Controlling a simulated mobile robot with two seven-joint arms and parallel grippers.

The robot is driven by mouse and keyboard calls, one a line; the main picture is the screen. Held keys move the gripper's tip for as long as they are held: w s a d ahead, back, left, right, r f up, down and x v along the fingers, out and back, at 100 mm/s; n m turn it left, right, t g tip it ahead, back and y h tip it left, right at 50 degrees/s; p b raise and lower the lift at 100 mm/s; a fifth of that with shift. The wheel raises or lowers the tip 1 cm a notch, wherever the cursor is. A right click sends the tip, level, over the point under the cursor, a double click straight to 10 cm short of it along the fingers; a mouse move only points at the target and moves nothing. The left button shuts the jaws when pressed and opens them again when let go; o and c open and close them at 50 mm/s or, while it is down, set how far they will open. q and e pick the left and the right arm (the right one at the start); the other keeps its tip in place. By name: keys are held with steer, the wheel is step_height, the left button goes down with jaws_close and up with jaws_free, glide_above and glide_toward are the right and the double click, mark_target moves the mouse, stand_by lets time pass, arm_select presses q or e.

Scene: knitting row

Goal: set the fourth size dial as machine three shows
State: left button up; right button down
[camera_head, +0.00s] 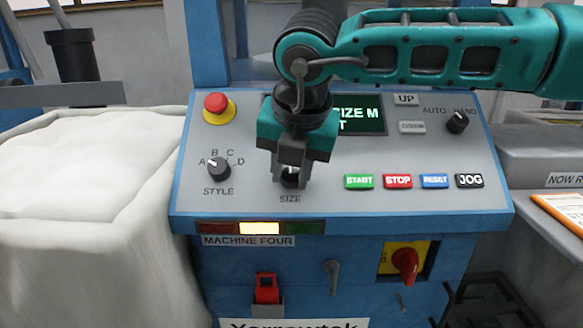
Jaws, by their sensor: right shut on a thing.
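The size dial (290,181) is a small black knob above the word SIZE on the light panel of machine four (249,241). My right gripper (290,172) reaches down from above and is shut on this dial. The fingers hide most of the knob and the marks around it, so its setting cannot be read. The display (360,121) behind my arm shows "SIZE M" and a letter T below, partly covered. My left gripper is not in view. Machine three is not recognisable in this view.
The style dial (219,169) is left of the size dial. A red stop button (217,104) is at the upper left. Green START (359,182), red STOP (398,182), blue RESET (434,181) and black JOG (469,181) buttons sit close to the right.

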steer(key=shift+n, duration=0.9)
steer(key=n+h, duration=0.1)
steer(key=n, duration=0.2)
steer(key=shift+a+b, duration=0.1)
steer(key=shift+b, duration=0.2)
steer(key=shift+n+h, duration=0.6)
steer(key=shift+n, duration=1.1)
steer(key=c, duration=0.8)
jaws_free()
steer(key=shift+r, duration=0.1)
steer(key=p+v, duration=0.2)
steer(key=v, duration=1)
steer(key=shift+s+a+r, duration=0.2)
steer(key=shift+s+r, duration=0.05)
